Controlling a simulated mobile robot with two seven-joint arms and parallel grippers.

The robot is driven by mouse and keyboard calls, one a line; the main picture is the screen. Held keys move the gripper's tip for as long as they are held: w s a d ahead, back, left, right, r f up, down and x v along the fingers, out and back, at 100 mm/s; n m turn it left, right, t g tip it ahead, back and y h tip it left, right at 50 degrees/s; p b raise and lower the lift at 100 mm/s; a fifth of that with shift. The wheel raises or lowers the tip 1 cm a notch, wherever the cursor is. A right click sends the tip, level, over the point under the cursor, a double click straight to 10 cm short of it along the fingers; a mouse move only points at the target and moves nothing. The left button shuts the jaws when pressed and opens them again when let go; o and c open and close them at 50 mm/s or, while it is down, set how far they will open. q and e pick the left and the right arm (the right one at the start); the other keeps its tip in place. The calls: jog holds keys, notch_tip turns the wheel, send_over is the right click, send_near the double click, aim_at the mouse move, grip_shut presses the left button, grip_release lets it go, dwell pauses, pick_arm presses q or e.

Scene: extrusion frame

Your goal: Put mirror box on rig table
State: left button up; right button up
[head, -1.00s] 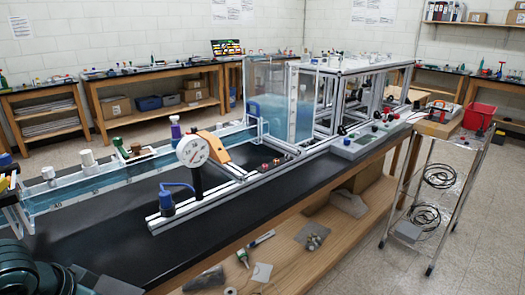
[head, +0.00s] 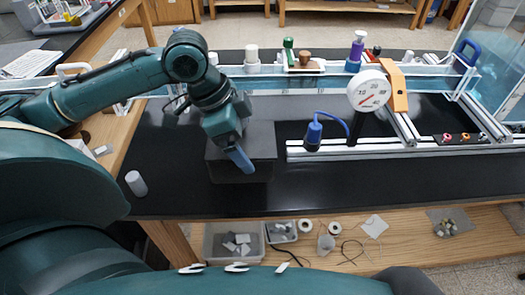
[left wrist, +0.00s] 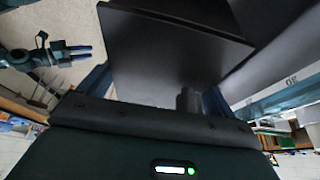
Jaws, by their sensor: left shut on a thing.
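The mirror box, a dark grey box (head: 262,140), is at the near left of the black rig table (head: 400,185) in the head view. My left gripper (head: 238,155) reaches down to it from above, with a blue finger against its front. The left wrist view shows the box as a large dark panel (left wrist: 165,55) between the blue fingers (left wrist: 160,95), shut on it. Whether its underside touches the tabletop is unclear. My right gripper (left wrist: 80,51) shows small at the left of the left wrist view, fingers apart and empty.
A clear water channel (head: 300,80) runs behind the box. Aluminium rails (head: 420,147), a round dial (head: 369,90) and a blue-capped fitting (head: 314,135) stand to its right. The front strip is clear.

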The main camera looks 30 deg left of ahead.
pick_arm(q)
notch_tip(320, 180, down, 3)
jog(key=shift+f, duration=0.15)
notch_tip(320, 180, down, 4)
jog(key=shift+f, duration=0.2)
jog(key=shift+w+f, duration=0.1)
pick_arm(e)
jog(key=shift+w+r, duration=0.2)
jog(key=shift+w, duration=0.2)
pick_arm(q)
jog(key=o, duration=0.9)
jog(key=shift+f, duration=0.1)
jog(key=shift+c, duration=0.2)
